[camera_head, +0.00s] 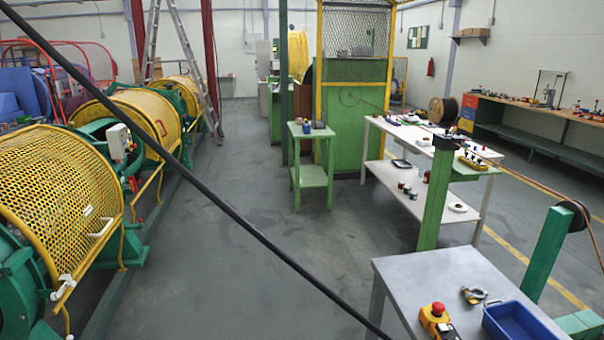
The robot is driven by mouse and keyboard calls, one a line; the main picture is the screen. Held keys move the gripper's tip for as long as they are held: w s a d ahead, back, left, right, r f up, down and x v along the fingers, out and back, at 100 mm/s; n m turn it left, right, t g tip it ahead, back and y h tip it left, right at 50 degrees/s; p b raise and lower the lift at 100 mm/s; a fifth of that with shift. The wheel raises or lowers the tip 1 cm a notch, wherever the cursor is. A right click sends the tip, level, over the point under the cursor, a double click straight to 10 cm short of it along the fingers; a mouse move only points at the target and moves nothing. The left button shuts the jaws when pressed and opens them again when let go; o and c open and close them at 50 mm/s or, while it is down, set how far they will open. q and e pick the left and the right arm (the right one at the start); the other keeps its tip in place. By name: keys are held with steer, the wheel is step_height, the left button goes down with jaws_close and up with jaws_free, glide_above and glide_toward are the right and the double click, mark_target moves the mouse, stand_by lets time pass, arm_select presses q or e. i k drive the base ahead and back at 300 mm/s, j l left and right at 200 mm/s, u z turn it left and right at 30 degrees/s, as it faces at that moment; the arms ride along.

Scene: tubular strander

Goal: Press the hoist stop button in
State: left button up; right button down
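A red mushroom-shaped button (438,309) sits on a yellow housing (433,321) near the front of the grey table at the lower right. A dark part adjoins the housing and is cut off by the bottom edge. I cannot tell from the picture whether this is the hoist stop button, or whether it is pressed in. A small light control box (119,141) stands on the strander at the left; its buttons are too small to tell. Neither of my grippers is in view.
The grey table (455,270) also holds a shackle-like metal piece (473,295) and a blue bin (515,322). A dark cable (245,222) crosses the view diagonally. Yellow mesh guards (60,190) line the left. Green posts (435,200) stand behind the table. The middle floor is clear.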

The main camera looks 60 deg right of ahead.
mark_target(438, 307)
steer(key=z, duration=2.95)
